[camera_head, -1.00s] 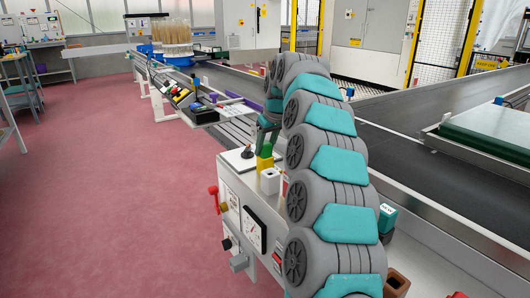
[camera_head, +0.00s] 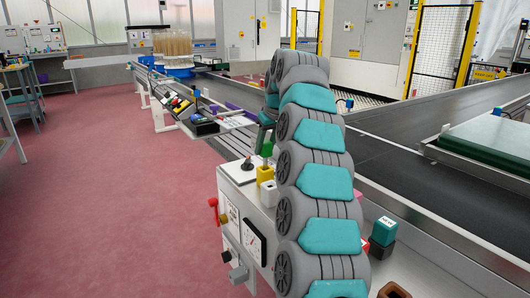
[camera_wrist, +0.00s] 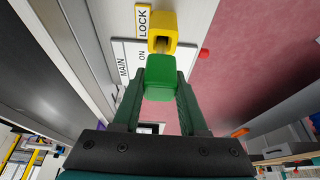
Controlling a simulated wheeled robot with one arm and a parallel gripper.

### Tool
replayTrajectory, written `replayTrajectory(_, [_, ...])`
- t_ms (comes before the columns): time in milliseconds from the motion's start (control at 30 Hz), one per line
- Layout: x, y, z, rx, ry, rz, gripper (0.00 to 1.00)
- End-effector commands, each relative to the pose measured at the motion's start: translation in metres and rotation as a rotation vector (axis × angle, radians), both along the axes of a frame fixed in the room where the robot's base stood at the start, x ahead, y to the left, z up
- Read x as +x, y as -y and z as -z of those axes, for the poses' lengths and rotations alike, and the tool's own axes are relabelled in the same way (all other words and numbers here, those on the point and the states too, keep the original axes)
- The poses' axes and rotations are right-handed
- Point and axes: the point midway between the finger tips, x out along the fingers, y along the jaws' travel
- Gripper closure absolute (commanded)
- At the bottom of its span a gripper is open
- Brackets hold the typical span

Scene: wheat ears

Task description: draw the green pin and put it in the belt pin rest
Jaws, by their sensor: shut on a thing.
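The green pin (camera_wrist: 160,76) is a block-shaped green head between the two fingers of my gripper (camera_wrist: 160,92) in the wrist view. My gripper is shut on it. The yellow lock socket (camera_wrist: 160,32) is just beyond the pin, beside the LOCK label. In the head view the green pin (camera_head: 267,149) is above the yellow socket (camera_head: 265,173), with a small gap between head and socket. I cannot tell whether the pin's lower end is still inside the socket. I cannot make out the belt pin rest for sure.
A pale block (camera_head: 268,192) stands close to the socket on the cabinet top. A teal block (camera_head: 384,230) sits at right by the conveyor belt (camera_head: 400,170).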

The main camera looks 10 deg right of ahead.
Motion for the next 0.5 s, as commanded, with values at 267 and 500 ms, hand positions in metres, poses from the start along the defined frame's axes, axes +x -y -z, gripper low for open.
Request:
replayTrajectory(267, [0.002,0.000,-0.018,-0.002,0.001,0.001,1.00])
replayTrajectory(500, [0.001,0.000,-0.033,-0.003,0.003,-0.001,1.00])
